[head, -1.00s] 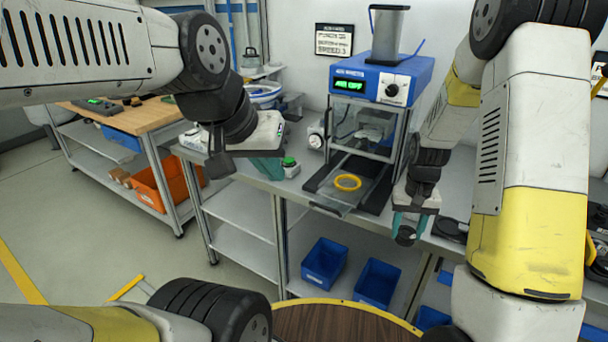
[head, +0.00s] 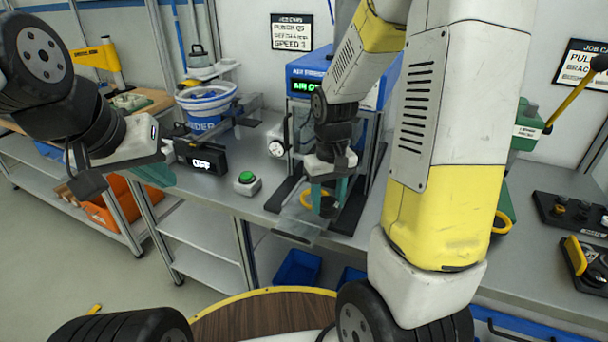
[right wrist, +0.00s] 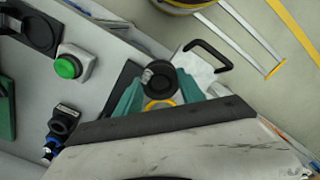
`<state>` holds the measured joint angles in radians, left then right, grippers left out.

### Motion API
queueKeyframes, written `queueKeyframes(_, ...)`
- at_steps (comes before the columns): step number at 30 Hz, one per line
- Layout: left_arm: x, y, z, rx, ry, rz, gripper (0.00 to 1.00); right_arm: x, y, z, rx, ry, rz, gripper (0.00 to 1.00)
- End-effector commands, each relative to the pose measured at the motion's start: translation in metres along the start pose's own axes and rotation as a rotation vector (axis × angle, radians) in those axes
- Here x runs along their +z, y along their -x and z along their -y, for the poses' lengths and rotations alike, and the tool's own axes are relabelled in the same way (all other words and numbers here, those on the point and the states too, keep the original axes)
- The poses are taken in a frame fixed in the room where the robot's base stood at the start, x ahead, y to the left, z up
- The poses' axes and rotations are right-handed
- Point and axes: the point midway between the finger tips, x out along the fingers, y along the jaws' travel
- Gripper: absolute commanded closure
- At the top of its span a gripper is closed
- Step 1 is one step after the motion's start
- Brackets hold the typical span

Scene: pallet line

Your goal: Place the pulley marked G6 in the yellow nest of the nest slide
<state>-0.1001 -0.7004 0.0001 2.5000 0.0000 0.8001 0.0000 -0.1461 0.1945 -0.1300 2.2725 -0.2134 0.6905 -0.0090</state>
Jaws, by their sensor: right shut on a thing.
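My right gripper (head: 328,192) is shut on a dark round pulley (head: 327,209), with teal fingers on either side of it. It holds the pulley above the pulled-out nest slide (head: 297,230), at the front of the blue-topped machine. The yellow nest (head: 305,198) shows as a ring, partly hidden behind the fingers and pulley. In the right wrist view the black pulley (right wrist: 160,82) sits between the fingers, just beside the yellow nest (right wrist: 158,105) in the picture. No G6 mark is readable. My left gripper (head: 122,180) hangs at the left, away from the slide; its finger gap is unclear.
A green button (head: 245,181) stands on the bench left of the slide. A black display box (head: 201,157) and a blue-white bucket (head: 207,105) are further left. The machine's uprights flank the slide. Black trays (head: 570,213) lie on the right.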

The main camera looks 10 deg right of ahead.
Motion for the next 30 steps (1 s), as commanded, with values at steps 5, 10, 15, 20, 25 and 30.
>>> queueKeyframes(5,0.0,0.0,0.0,0.0,0.0,0.0,1.0,-0.05,-0.006,-0.009,0.001,-0.001,0.0,1.0)
queueKeyframes(10,0.0,0.0,0.0,0.0,0.0,0.0,1.0,-0.093,-0.01,-0.017,0.0,-0.003,0.001,1.0)
queueKeyframes(15,0.0,0.0,0.0,0.0,0.0,0.0,1.0,-0.121,-0.012,-0.022,0.0,-0.002,0.0,1.0)
queueKeyframes(20,0.0,0.0,0.0,0.0,0.0,0.001,1.0,-0.129,-0.015,-0.023,-0.001,-0.002,0.0,1.0)
queueKeyframes(25,0.0,0.0,0.0,0.0,0.0,0.0,1.0,-0.127,-0.036,-0.023,-0.001,-0.002,0.005,1.0)
queueKeyframes(30,0.0,0.0,0.0,0.0,0.0,0.0,1.0,-0.128,-0.048,-0.023,-0.001,-0.002,0.0,1.0)
